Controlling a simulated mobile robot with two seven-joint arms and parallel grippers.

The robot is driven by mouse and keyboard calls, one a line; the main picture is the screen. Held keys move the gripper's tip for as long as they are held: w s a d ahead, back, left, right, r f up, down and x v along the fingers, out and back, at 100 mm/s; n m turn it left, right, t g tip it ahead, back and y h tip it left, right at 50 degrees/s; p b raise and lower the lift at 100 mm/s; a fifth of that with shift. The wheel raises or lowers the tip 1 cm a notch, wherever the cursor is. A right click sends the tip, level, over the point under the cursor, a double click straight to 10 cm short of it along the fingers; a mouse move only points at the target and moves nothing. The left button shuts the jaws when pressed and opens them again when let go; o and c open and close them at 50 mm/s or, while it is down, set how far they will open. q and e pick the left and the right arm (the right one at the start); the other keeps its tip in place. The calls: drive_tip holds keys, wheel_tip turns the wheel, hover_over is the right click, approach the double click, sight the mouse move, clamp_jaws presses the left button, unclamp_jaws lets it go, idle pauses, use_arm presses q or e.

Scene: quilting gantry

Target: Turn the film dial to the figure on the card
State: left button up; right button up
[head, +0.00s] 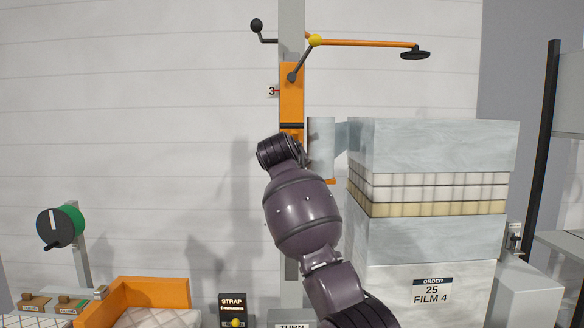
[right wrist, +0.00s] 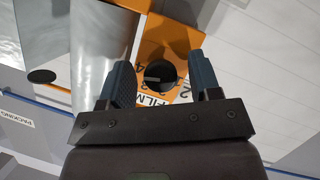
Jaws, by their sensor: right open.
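The film dial (right wrist: 168,70) is a round black knob with a grey pointer bar, on an orange plate (right wrist: 185,38) lettered FILM, in the right wrist view. The bar lies roughly level across the knob; the figures around it are small and partly hidden, so I cannot tell which it marks. My right gripper (right wrist: 162,77) is open, with one blue finger on each side of the knob; contact is not clear. In the head view my right arm hides the dial and gripper. The order card (head: 431,290) reads 25 and FILM 4. My left gripper is not in view.
A tall wrapped stack (head: 430,240) with pale layered goods stands right of my arm. An orange arm with a black disc (head: 415,54) reaches out above it. An orange tray (head: 135,297), a green-and-black reel (head: 60,227) and a STRAP box (head: 233,308) are at lower left.

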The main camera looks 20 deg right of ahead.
drive_tip(key=b+v, duration=0.2)
drive_tip(key=v, duration=0.9)
drive_tip(key=shift+w, duration=0.1)
